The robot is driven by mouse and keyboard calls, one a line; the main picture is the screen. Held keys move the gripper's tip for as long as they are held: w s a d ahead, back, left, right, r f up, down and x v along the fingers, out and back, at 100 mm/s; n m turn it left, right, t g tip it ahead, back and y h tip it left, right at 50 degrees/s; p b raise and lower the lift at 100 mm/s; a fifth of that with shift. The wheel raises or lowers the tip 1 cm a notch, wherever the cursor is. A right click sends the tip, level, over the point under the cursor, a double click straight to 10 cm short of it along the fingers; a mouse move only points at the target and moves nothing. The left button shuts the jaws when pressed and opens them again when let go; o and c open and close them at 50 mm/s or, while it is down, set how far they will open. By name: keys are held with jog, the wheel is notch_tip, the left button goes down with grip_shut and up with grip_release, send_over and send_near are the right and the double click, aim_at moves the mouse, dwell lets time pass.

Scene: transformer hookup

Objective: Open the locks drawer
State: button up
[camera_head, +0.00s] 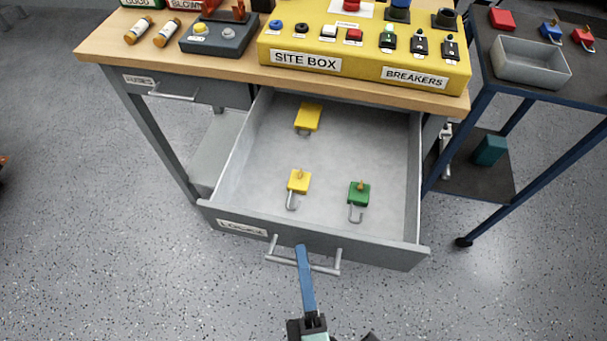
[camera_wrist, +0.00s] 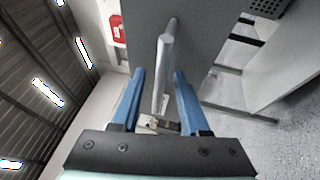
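The locks drawer (camera_head: 300,237), with a grey front and a "LOCKS" label, is pulled well out from under the bench. Two yellow padlocks (camera_head: 299,182) and a green padlock (camera_head: 359,194) lie inside it. Its silver bar handle (camera_head: 280,259) also shows in the wrist view (camera_wrist: 163,70). My gripper (camera_head: 301,252) is at the handle, with one blue finger over the bar in the head view. In the wrist view my gripper (camera_wrist: 159,75) has its two blue fingers apart, one on each side of the bar, with visible gaps.
The wooden bench (camera_head: 100,42) carries a yellow site box (camera_head: 365,45). A closed drawer (camera_head: 190,88) sits to the left. A dark side table (camera_head: 545,85) with a grey tray (camera_head: 530,62) stands at right. The floor in front is clear.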

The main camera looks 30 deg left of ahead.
jog(key=v, duration=1.3)
jog(key=shift+b, duration=0.45)
